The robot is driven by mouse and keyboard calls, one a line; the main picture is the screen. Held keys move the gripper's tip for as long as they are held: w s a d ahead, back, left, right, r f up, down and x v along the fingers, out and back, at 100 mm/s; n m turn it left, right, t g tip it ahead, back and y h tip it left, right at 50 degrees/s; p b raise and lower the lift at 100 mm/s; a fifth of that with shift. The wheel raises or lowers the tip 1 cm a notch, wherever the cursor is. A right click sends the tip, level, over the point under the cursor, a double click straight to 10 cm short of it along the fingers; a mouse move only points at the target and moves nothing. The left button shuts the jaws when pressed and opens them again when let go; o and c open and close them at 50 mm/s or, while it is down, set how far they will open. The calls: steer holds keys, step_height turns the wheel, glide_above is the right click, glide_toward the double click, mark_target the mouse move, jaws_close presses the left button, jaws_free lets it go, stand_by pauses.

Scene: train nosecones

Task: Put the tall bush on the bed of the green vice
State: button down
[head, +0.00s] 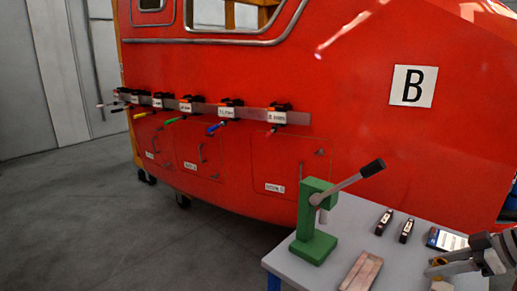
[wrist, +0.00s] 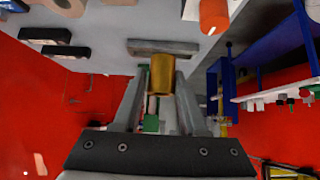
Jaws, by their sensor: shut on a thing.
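My gripper (wrist: 162,88) is shut on a brass-coloured bush (wrist: 164,72), held between the fingertips in the wrist view. In the head view the bush (head: 438,262) shows small at the lower right, beside my gripper (head: 440,266), above the table's right side. I cannot tell from its size whether it is the tall one. The only green device is a lever press (head: 316,230) at the table's left corner, with a grey lever raised to the right. Its base (head: 312,247) looks bare. The bush is well apart from it, to its right.
The grey table (head: 345,222) also bears a wooden block (head: 361,272), two small dark items (head: 384,222) and a blue-and-white box (head: 446,239). An orange cylinder (wrist: 214,15) shows in the wrist view. The red train nose (head: 240,90) stands close behind the table.

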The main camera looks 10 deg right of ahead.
steer(key=w+a+f+m+t+h, duration=0.15)
steer(key=w+a, duration=0.35)
steer(key=a, duration=0.5)
steer(key=w+a+f+m+h, duration=0.15)
steer(key=w+a, duration=0.35)
steer(key=a, duration=0.5)
steer(key=w+a+f+m, duration=0.1)
steer(key=w+a+m, duration=0.1)
steer(key=w+a, duration=0.65)
step_height(320, 180, up, 10)
steer(key=s+a+p, duration=0.1)
steer(key=s+p, duration=0.1)
steer(key=p, duration=0.8)
steer(key=shift+s+a, duration=0.4)
